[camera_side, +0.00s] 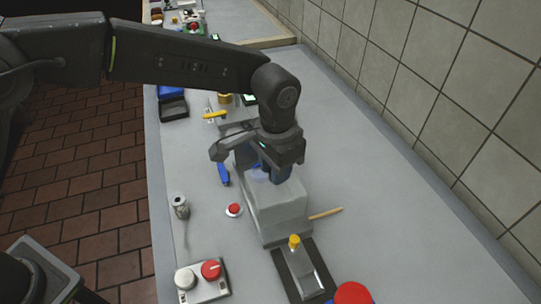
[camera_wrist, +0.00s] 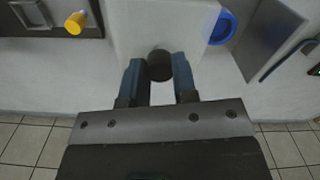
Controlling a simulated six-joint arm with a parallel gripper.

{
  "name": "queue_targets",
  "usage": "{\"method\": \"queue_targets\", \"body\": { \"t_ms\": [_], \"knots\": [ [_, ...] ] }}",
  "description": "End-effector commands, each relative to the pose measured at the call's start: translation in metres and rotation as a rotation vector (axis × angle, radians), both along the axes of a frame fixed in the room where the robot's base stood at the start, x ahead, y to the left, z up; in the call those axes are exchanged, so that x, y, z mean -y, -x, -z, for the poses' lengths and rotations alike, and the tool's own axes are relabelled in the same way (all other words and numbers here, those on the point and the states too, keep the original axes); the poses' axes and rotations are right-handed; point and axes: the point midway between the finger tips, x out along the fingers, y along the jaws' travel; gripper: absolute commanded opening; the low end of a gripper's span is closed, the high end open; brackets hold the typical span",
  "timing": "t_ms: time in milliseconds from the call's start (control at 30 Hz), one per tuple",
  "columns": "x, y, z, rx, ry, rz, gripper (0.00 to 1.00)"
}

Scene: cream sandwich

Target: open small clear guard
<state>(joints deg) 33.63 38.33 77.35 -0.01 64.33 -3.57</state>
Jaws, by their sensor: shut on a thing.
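My gripper (camera_wrist: 159,75) is over the pale grey box-shaped machine (camera_side: 280,212), which also shows in the wrist view (camera_wrist: 160,20). Its two blue fingers are shut on a short black knob (camera_wrist: 160,66) at the edge of the machine. In the side view my gripper (camera_side: 272,172) hides the knob. I cannot clearly make out a clear guard; whether the knob belongs to one cannot be told.
A dark plate with a yellow knob (camera_side: 295,241) stands in front of the machine. A red button (camera_side: 234,210), a small can (camera_side: 180,207), a two-knob box (camera_side: 202,281) and a wooden stick (camera_side: 326,214) are nearby. The counter's right side is clear, along a tiled wall.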

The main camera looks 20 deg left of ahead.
Motion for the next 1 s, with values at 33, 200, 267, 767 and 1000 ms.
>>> {"method": "queue_targets", "body": {
  "t_ms": [33,200,267,767,1000],
  "knots": [
    [0.0,0.0,0.0,0.0,0.001,-0.001,0.0],
    [0.0,0.0,0.0,0.0,0.001,-0.002,0.29],
    [0.0,-0.001,0.0,0.0,0.001,-0.002,0.35],
    [0.0,-0.001,-0.005,0.002,0.001,-0.001,0.52],
    [0.0,-0.001,-0.045,0.006,0.004,-0.001,0.52]
  ]
}}
